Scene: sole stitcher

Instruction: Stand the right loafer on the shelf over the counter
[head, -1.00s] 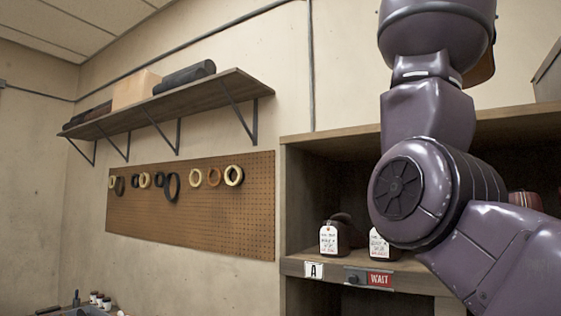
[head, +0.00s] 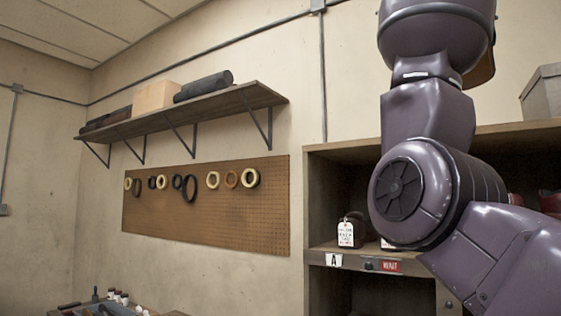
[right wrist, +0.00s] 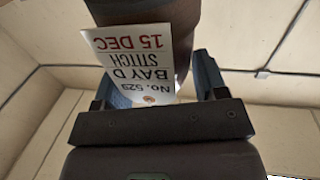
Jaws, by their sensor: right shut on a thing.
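My right gripper (right wrist: 155,82) is shut on a brown leather shoe (right wrist: 186,35), taken to be the right loafer. A white paper tag (right wrist: 130,62) reading "No. 529 BAY D STITCH 15 DEC" hangs on it and hides part of the grip. In the head view, a brown edge (head: 484,68) shows behind my raised right arm; the right gripper itself is out of that view. The wall shelf (head: 215,107) is at upper left, above the pegboard, with a counter (head: 172,314) low in the picture. My left gripper is not in view.
The shelf holds dark rolls (head: 203,87) and a pale box (head: 155,97); its right end is bare. Rings hang on the pegboard (head: 230,215). A cubby unit (head: 322,200) marked A and WAIT, holding tagged shoes, stands behind my arm. A grey box (head: 545,92) sits on top.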

